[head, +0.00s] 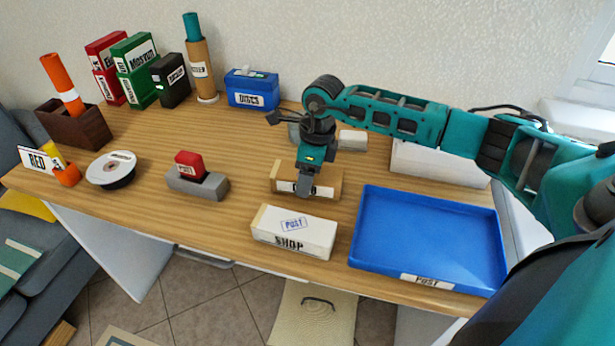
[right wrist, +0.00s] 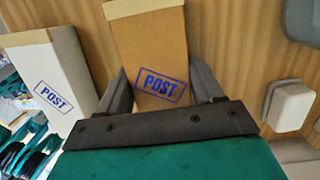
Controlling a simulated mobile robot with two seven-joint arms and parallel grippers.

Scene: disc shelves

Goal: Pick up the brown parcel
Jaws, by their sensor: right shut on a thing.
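The brown parcel (head: 328,186) lies on the wooden table, behind the white SHOP parcel and left of the blue tray. In the right wrist view the brown parcel (right wrist: 155,55) has a blue POST stamp on its top. My right gripper (head: 304,188) points down over it and partly hides it in the head view. In the right wrist view the fingers of my right gripper (right wrist: 163,88) are on both sides of the parcel, shut on it. The parcel appears to be at table level; I cannot tell whether it is lifted. My left gripper is not in view.
The white SHOP parcel (head: 293,232) stands close in front. The blue POST tray (head: 428,277) is empty at the right. A stamp on a grey pad (head: 197,187) and a white disc spool (head: 111,170) are left. Binders (head: 135,68) and a blue DISCS box (head: 252,90) stand behind.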

